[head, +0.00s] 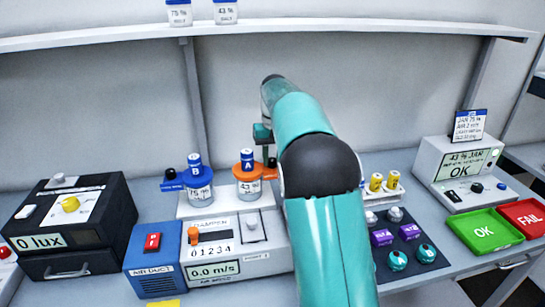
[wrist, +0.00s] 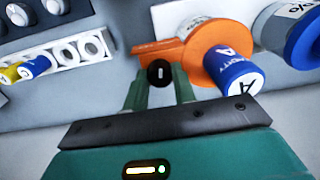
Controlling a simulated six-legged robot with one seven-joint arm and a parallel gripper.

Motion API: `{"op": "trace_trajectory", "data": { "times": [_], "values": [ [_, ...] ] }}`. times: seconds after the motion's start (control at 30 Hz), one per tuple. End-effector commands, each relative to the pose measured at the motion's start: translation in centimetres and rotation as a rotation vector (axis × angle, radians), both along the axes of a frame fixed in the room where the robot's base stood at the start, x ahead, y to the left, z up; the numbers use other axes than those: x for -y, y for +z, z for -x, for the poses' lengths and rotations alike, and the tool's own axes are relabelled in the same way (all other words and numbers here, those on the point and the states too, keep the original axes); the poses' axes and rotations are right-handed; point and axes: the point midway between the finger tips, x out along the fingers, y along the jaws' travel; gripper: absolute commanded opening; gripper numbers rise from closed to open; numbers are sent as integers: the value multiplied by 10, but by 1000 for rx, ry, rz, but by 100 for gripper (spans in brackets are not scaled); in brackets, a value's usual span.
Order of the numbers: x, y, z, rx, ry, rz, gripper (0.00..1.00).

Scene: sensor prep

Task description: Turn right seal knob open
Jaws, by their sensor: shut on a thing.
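The jar marked A (head: 249,187) has an orange lid with a blue cap and stands on a white stand. Its orange lid (wrist: 202,66) has an arm that reaches to a small black knob (wrist: 159,73) with a short white mark. The mark looks upright in the wrist view. My gripper (wrist: 160,84) has its two green fingers shut on the black knob, one on each side. In the head view my gripper (head: 266,147) is just right of and behind jar A, and its fingertips are partly hidden. The finger contact is partly hidden by the knob.
A jar B (head: 199,186) with a blue lid stands left of jar A. The air duct unit (head: 230,262) lies in front, and a black lux box (head: 65,215) at the left. A rack with yellow-capped vials (head: 385,186) and green and red trays (head: 482,230) are at the right.

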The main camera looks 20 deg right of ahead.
Motion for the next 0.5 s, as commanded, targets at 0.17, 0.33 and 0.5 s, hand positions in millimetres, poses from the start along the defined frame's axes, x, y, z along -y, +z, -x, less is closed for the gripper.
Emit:
{"op": "trace_trajectory", "data": {
  "times": [0.17, 0.33, 0.5],
  "values": [
    [0, 0, 0, 1, -165, 0, 4],
    [-1, 0, 0, 1, -320, 0, 4],
    [-1, 0, 0, 1, -453, -1, 4]
  ]
}}
